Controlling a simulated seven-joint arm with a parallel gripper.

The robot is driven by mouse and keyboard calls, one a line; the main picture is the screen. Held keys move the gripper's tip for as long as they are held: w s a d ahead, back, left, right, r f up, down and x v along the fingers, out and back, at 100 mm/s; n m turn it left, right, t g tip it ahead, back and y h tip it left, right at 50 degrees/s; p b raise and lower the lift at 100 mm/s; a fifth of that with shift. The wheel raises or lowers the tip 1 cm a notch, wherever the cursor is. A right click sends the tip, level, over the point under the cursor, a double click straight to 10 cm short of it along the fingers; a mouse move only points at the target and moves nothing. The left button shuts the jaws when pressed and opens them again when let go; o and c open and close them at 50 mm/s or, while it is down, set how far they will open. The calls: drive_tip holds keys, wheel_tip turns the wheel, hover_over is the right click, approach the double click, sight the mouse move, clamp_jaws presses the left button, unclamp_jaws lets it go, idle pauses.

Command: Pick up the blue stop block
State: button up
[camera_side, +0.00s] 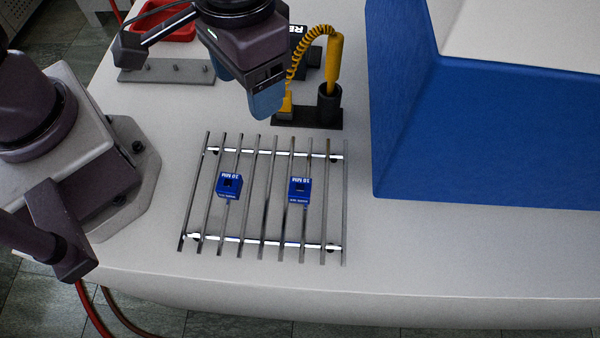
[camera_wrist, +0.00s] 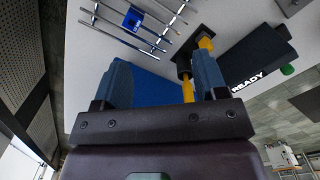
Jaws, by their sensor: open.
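Two small blue blocks with white lettering and a dark square hole lie apart on the metal wire rack (camera_side: 346,210): a left blue block (camera_side: 229,184) and a right blue block (camera_side: 299,188). In the wrist view one blue block (camera_wrist: 132,18) shows near the top edge on the rack (camera_wrist: 110,36); I cannot tell which one it is. My gripper (camera_side: 265,105) is open and empty, in the air beyond the rack's far edge, apart from both blocks. Its two blue fingers stand wide apart in the wrist view (camera_wrist: 163,72).
A yellow handle with a coiled cord (camera_side: 334,62) stands in a black holder (camera_side: 328,106) just right of my gripper. A large blue-and-white housing (camera_side: 470,140) fills the right. A red tray (camera_side: 178,33) and grey plate (camera_side: 150,75) sit far left. The near table edge is clear.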

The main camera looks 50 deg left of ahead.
drive_tip(key=d+f+n, duration=0.3)
drive_tip(key=d+f, duration=0.2)
drive_tip(key=n, duration=0.6)
hover_over(300, 185)
drive_tip(key=f, duration=0.5)
drive_tip(key=d+f, duration=0.1)
drive_tip(key=f, duration=0.2)
drive_tip(key=shift+s+f, duration=0.15)
drive_tip(key=shift+s, duration=0.15)
drive_tip(key=f, duration=0.5)
drive_tip(key=shift+a+f, duration=0.15)
drive_tip(key=shift+a, duration=0.1)
drive_tip(key=shift+w, duration=0.1)
drive_tip(key=c, duration=1)
